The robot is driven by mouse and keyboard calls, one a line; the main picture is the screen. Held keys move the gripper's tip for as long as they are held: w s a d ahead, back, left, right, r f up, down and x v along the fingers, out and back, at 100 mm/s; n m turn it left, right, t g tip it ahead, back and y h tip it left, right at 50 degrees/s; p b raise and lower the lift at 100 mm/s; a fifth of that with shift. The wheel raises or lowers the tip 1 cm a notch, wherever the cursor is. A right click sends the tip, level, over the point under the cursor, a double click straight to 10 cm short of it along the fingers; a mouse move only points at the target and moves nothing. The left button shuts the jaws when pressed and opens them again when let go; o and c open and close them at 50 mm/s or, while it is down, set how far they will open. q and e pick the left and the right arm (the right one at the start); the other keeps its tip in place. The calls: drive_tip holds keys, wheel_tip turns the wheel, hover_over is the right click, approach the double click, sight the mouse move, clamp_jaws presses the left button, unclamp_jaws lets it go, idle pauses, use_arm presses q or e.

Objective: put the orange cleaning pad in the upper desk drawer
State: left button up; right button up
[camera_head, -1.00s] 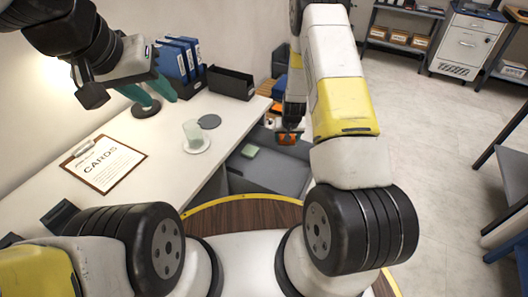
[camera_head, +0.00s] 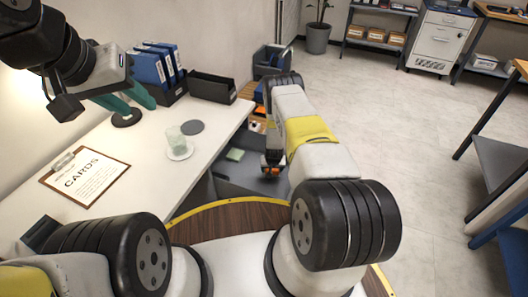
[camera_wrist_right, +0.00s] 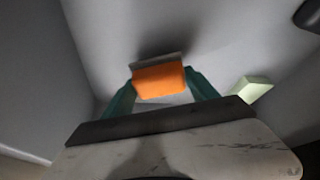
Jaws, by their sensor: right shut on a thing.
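The orange cleaning pad (camera_wrist_right: 160,81), with a grey edge along its far side, is between the teal fingers of my right gripper (camera_wrist_right: 161,92). In the head view the pad (camera_head: 270,168) is a small orange patch at the end of my right arm. My right gripper (camera_head: 272,160) is shut on it over the open grey desk drawer (camera_head: 245,180). In the wrist view the drawer's grey floor and walls (camera_wrist_right: 215,35) surround the pad; I cannot tell whether it touches the floor. My left gripper (camera_head: 128,98) has its teal fingers apart, empty, above the desk.
A pale green block (camera_wrist_right: 250,89) lies in the drawer, right of my right gripper in the wrist view.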

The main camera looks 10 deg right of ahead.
drive_tip(key=shift+f, duration=1.35)
drive_tip(key=shift+f, duration=0.2)
drive_tip(key=o, duration=1.3)
drive_tip(key=shift+r, duration=0.1)
